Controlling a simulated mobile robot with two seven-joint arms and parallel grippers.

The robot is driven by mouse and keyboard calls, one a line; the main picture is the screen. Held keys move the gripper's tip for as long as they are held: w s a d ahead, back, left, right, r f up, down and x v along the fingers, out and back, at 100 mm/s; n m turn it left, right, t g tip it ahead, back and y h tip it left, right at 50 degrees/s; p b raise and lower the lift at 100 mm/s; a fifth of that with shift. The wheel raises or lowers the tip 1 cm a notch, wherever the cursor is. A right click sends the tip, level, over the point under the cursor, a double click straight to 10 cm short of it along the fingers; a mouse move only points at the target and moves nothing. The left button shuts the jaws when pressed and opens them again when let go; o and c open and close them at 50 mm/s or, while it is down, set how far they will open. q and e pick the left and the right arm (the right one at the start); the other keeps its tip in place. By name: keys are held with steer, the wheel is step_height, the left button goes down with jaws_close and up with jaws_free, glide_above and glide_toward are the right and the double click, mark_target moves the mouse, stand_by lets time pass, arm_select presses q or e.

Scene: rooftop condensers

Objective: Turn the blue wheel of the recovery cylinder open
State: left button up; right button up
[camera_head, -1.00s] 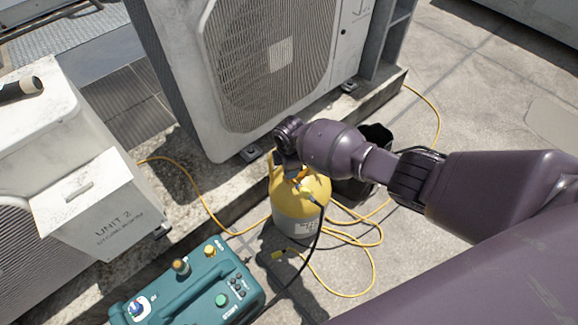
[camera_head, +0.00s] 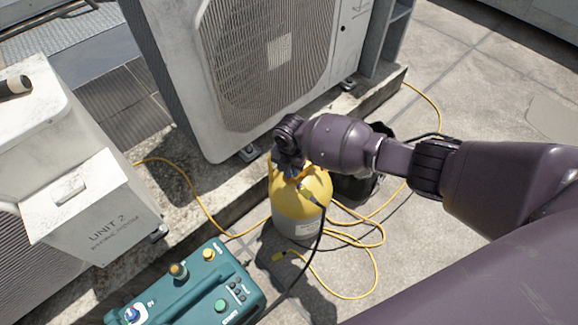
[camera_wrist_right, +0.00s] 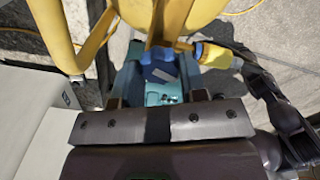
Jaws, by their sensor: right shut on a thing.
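The yellow and grey recovery cylinder (camera_head: 300,200) stands upright on the roof floor near the middle of the head view. Its blue wheel (camera_wrist_right: 160,68) shows in the right wrist view between the fingers, beside the yellow collar. My right gripper (camera_wrist_right: 158,82) is shut on the blue wheel. In the head view my right gripper (camera_head: 290,165) is at the cylinder's top, and the wrist hides the wheel there. A hose with a yellow fitting (camera_wrist_right: 214,56) joins the valve beside the wheel. My left gripper is not in view.
A teal machine (camera_head: 190,290) with knobs stands at the front left of the cylinder. A large condenser (camera_head: 265,60) is behind, and the Unit 2 housing (camera_head: 90,215) is at the left. Yellow hose (camera_head: 375,270) loops on the floor. A black container (camera_head: 357,188) stands behind the arm.

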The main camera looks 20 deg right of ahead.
steer(key=shift+s+f+n, duration=0.1)
steer(key=shift+f+n, duration=0.1)
steer(key=shift+n, duration=0.6)
steer(key=shift+r, duration=0.1)
steer(key=o, duration=0.9)
steer(key=shift+r, duration=0.1)
